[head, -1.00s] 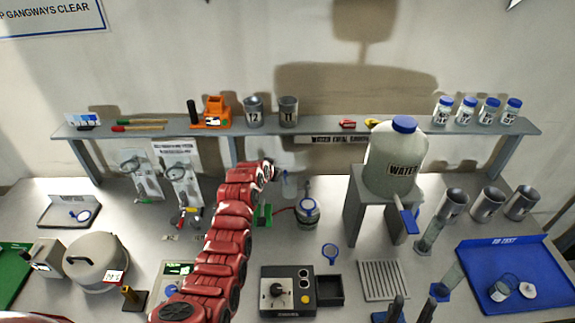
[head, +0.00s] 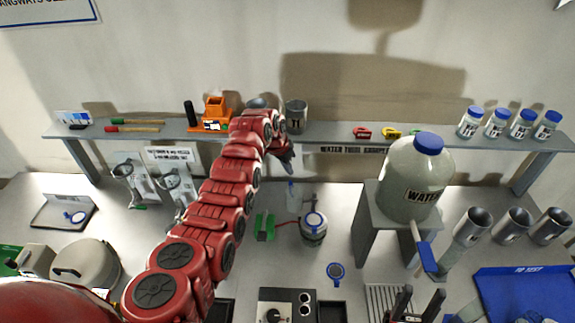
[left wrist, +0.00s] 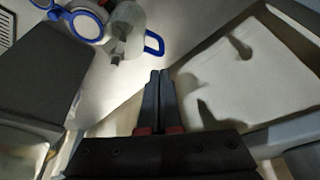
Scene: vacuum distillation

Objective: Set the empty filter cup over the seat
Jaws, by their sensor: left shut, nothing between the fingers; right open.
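My left gripper (head: 288,160) is shut and empty, raised near the shelf front above the back of the bench. Its closed fingertips also show in the left wrist view (left wrist: 160,76). Below it stands a round vessel with a blue-ringed top (head: 314,224) and a red hose, perhaps the seat. Beside it is a small clear vessel (head: 292,196); a clear vessel with a blue handle (left wrist: 125,30) shows in the left wrist view. I cannot tell for certain which object is the filter cup. My right gripper (head: 412,303) is open at the lower edge, apart from these vessels.
A large water jug (head: 412,178) stands on a grey stand to the right. The shelf (head: 335,131) with cups and bottles runs along the back. Metal cups (head: 512,224) and a blue tray (head: 520,284) are at right.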

